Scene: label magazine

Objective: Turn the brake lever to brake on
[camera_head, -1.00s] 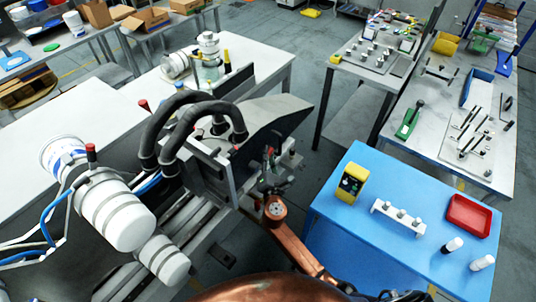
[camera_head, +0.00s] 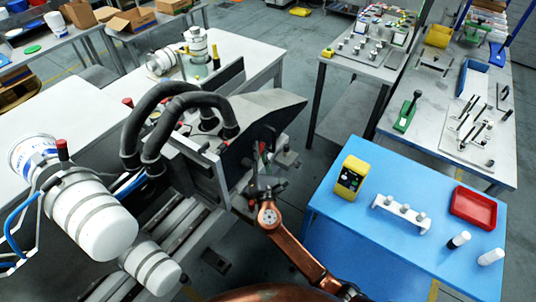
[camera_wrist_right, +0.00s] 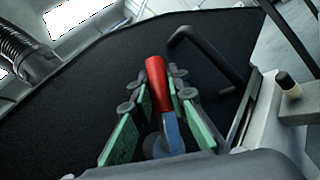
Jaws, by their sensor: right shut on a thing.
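The brake lever has a red grip (camera_wrist_right: 158,84) and a blue-grey shank, seen in the right wrist view in front of a black panel. My right gripper (camera_wrist_right: 164,88) has its green-sided fingers on both sides of the red grip and is shut on it. The grip points up and slightly left in that view. In the head view my right gripper (camera_head: 264,172) is at the right side of the dark machine (camera_head: 258,112); the lever there is small and mostly hidden. No brake markings are readable. My left gripper is not in view.
A bent black handle (camera_wrist_right: 205,58) stands close right of the fingers. Thick black hoses (camera_head: 140,118) and white cylinders (camera_head: 95,222) are on the machine's left. A blue table (camera_head: 325,215) stands right of my arm, holding a yellow device (camera_head: 350,177) and red tray (camera_head: 473,207).

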